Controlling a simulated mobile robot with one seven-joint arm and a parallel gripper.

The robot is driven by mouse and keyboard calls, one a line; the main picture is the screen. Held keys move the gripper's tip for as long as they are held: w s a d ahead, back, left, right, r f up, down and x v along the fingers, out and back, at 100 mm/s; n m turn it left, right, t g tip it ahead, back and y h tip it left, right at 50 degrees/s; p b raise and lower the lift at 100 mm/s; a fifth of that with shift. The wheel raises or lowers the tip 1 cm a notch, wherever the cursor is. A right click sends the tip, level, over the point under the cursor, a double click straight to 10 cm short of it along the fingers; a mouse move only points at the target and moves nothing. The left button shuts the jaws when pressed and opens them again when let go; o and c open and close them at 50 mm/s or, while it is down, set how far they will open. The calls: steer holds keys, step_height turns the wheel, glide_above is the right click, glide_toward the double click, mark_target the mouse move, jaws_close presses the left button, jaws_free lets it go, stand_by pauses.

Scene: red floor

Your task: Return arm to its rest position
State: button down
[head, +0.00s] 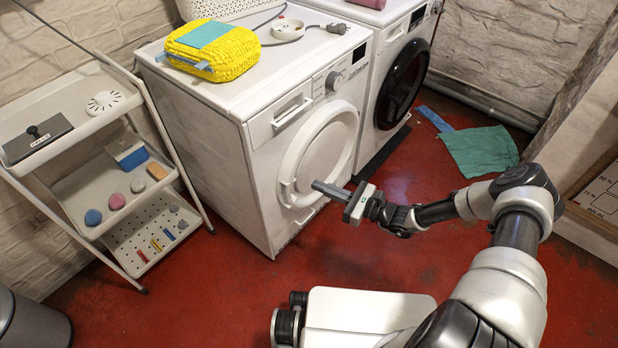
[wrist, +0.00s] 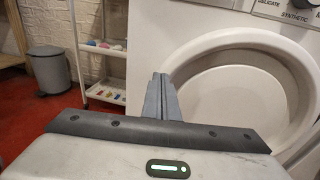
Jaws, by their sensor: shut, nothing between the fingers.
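My arm (head: 495,275) reaches forward from the lower right in the head view. My gripper (head: 322,188) is shut and empty, with its fingers pointing left in front of the nearer washing machine's closed round door (head: 325,150). In the wrist view, my gripper's fingers (wrist: 162,82) are together, with the white door (wrist: 240,95) behind and to the right. In the head view the fingertips overlap the lower part of the door ring; I cannot tell whether they touch it.
A white shelf cart (head: 95,190) with small items stands left. A second washer (head: 398,85) with a dark door stands beyond. A green cloth (head: 478,150) lies on the floor. A grey bin (head: 30,325) is lower left. Red floor (head: 200,295) is clear between cart and my base.

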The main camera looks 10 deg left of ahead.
steer(key=v, duration=0.3)
steer(key=s+v, duration=0.1)
steer(key=v, duration=0.1)
steer(key=shift+s+p, duration=0.2)
steer(key=shift+p, duration=0.15)
steer(key=s+d+r+n+g+h, duration=0.25)
steer(key=r+n, duration=0.25)
steer(key=r, duration=0.4)
steer(key=s+d+r+n+g+h, duration=0.1)
steer(key=s+r+n+g+h, duration=0.25)
steer(key=r+n, duration=0.35)
steer(key=s+d+r+n+g+h, duration=0.2)
steer(key=r+n+h, duration=0.15)
steer(key=r, duration=0.65)
steer(key=s+d+r+n+t+h, duration=0.3)
steer(key=s+r+n, duration=0.1)
steer(key=s+r, duration=0.4)
steer(key=s+d+r+n+t+h, duration=0.35)
steer(key=s+r, duration=0.25)
steer(key=r, duration=0.4)
step_height(320, 180, up, 22)
steer(key=p, duration=2.2)
steer(key=shift+s, duration=0.2)
steer(key=shift+r, duration=0.1)
